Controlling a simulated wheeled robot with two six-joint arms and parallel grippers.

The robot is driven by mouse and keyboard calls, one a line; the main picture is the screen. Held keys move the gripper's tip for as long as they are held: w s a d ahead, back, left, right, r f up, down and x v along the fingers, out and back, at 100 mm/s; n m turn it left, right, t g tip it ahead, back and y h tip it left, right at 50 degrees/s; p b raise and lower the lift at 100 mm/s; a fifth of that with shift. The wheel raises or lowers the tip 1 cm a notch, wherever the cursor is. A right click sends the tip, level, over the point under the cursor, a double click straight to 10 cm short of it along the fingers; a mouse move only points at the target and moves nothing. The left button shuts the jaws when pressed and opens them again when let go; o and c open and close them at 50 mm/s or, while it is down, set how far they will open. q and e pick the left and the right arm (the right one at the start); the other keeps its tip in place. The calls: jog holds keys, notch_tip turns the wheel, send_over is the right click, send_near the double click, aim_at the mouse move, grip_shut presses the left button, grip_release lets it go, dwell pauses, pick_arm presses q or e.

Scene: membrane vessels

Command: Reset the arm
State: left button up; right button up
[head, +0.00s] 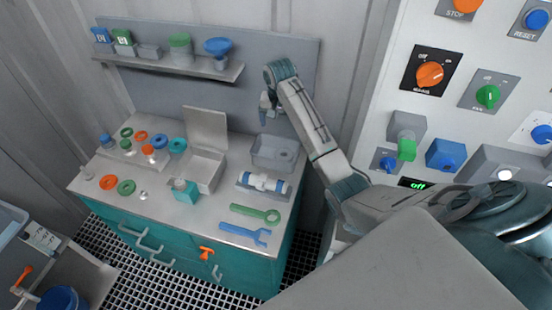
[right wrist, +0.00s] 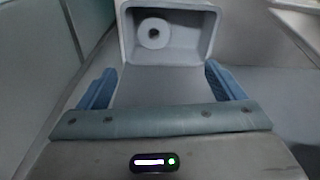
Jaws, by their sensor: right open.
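My right arm comes in from the right in the head view. Its gripper (head: 268,108) points down in front of the grey back panel, above the rear of the workbench. In the right wrist view the two blue fingers of the gripper (right wrist: 161,88) are spread apart with nothing between them. A grey open bin (head: 262,160) is on the bench below the gripper. A grey open bin (right wrist: 212,42) with a white ring (right wrist: 153,33) inside also shows ahead of the fingers in the right wrist view. My left gripper is not in view.
The teal workbench (head: 190,250) holds a white and blue cylinder (head: 263,182), a green wrench (head: 255,214), a blue wrench (head: 245,233), an open box (head: 206,167) and several rings. A shelf (head: 170,66) holds caps. A control panel (head: 450,100) with knobs stands right of the arm.

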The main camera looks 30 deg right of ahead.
jog(key=s+a+f+n+t, duration=0.1)
jog(key=s+a+f+n, duration=0.15)
jog(key=s+f, duration=0.4)
jog(key=s+a+f+n, duration=0.2)
jog(key=s+a+f, duration=0.2)
jog(key=s, duration=0.6)
jog(key=s+a+r+n+t, duration=0.1)
jog(key=s+a+r+n, duration=0.15)
jog(key=s, duration=0.85)
jog(key=s+a+r+n+t, duration=0.1)
jog(key=s+a+r+n, duration=0.15)
jog(key=s, duration=0.85)
notch_tip(320, 180, down, 41)
jog(key=d+g+b, duration=0.2)
jog(key=b, duration=0.6)
pick_arm(q)
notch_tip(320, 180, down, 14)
jog(key=b, duration=0.6)
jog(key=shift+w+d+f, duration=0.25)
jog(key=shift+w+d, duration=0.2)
pick_arm(e)
jog(key=s+f, duration=0.9)
jog(key=f, duration=0.3)
jog(key=s+d+f, duration=0.1)
jog(key=s+f, duration=0.8)
jog(key=f, duration=0.3)
jog(key=shift+d+m+g, duration=0.25)
jog(key=shift+m+g, duration=0.15)
jog(key=shift+m, duration=0.05)
